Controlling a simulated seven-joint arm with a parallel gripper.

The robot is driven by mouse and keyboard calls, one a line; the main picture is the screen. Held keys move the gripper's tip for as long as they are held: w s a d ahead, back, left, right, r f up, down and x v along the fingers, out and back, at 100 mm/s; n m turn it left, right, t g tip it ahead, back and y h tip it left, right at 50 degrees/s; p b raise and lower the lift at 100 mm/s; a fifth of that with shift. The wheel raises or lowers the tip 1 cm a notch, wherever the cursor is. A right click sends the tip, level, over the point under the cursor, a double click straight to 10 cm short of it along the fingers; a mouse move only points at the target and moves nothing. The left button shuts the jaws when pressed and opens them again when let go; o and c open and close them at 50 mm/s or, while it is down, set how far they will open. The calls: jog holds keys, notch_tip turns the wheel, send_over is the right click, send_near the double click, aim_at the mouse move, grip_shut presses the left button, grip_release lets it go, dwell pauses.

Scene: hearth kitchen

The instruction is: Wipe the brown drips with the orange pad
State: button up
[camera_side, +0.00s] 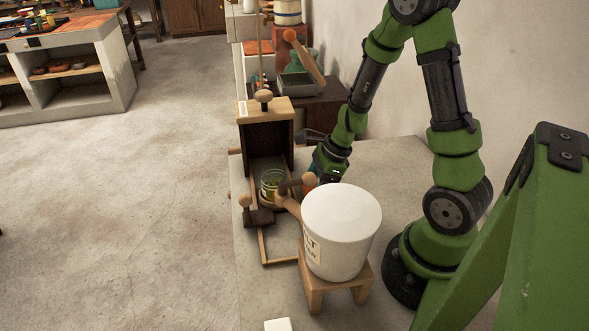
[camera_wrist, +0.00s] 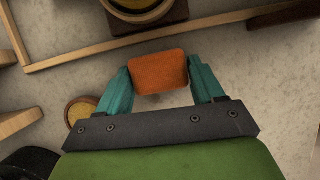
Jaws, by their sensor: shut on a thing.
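The orange pad (camera_wrist: 160,72) is held between the two teal fingers of my gripper (camera_wrist: 161,77) in the wrist view. The gripper is shut on it, and pale counter shows below. I cannot make out brown drips in either view. A glass jar with greenish contents (camera_side: 270,187) stands in a wooden press just left of the gripper.
Counter right of the gripper (camera_side: 395,165) is bare.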

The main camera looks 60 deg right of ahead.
jog(key=shift+w+a+f, duration=0.15)
jog(key=shift+w+a, duration=0.35)
jog(key=shift+s+d, duration=1.35)
jog(key=shift+s, duration=0.1)
jog(key=shift+s+d, duration=1.25)
jog(key=shift+d, duration=0.1)
jog(key=shift+r, duration=0.2)
jog(key=shift+w+r, duration=0.1)
jog(key=shift+r, duration=2.9)
jog(key=shift+r, duration=1.5)
